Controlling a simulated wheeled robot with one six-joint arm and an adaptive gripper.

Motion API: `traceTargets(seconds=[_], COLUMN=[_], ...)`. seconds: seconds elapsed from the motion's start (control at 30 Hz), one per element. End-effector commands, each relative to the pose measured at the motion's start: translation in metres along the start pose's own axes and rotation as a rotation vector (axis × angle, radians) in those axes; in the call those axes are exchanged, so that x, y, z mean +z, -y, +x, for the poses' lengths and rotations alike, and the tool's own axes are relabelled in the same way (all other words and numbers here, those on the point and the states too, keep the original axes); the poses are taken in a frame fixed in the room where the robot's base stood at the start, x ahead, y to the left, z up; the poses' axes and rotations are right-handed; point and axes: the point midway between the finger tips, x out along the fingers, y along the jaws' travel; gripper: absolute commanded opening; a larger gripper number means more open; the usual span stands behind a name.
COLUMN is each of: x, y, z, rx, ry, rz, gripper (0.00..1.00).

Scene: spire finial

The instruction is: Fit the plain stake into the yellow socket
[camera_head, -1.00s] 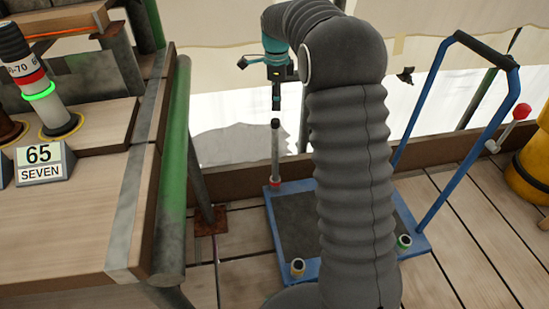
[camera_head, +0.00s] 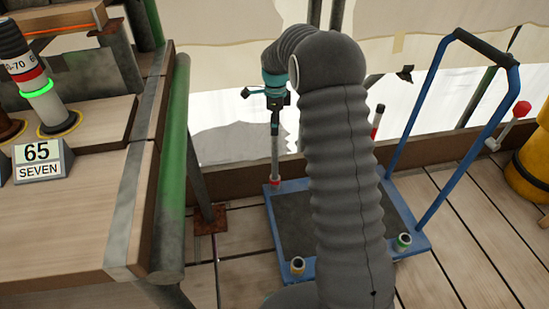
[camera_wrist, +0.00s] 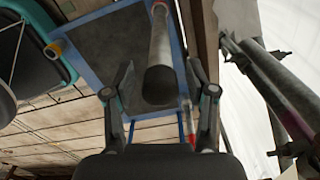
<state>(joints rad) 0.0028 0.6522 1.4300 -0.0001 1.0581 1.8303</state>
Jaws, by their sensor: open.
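The plain stake (camera_head: 275,150) is a grey rod standing upright at the back left corner of the blue cart, in a red-banded holder (camera_head: 275,184). In the wrist view the stake's (camera_wrist: 160,50) dark near end lies between my fingers. My gripper (camera_head: 275,106) is open, pointing down over the stake's top. In the wrist view its two fingers (camera_wrist: 160,82) stand on either side of the stake with gaps. The yellow socket (camera_head: 297,267) is a short, empty-looking cup at the cart's front left corner.
The blue cart (camera_head: 262,215) has a raised handle at right and a green-ringed cup (camera_head: 403,242) at front right. A red-banded, black-topped stake (camera_head: 377,122) stands behind my arm. A wooden bench (camera_head: 75,220) with a "65 SEVEN" sign (camera_head: 41,161) is at left.

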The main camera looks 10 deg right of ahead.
Motion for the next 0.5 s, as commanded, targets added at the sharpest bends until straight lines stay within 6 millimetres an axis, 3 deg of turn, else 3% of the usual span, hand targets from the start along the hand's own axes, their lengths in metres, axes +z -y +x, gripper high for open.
traceTargets(seconds=[0.23, 0.5], x=[-0.002, -0.002], y=[0.0, 0.0], z=[0.033, 0.038], rx=[0.003, 0.001], ry=[-0.001, 0.0], rz=[0.0, 0.0], gripper=[0.56, 0.56])
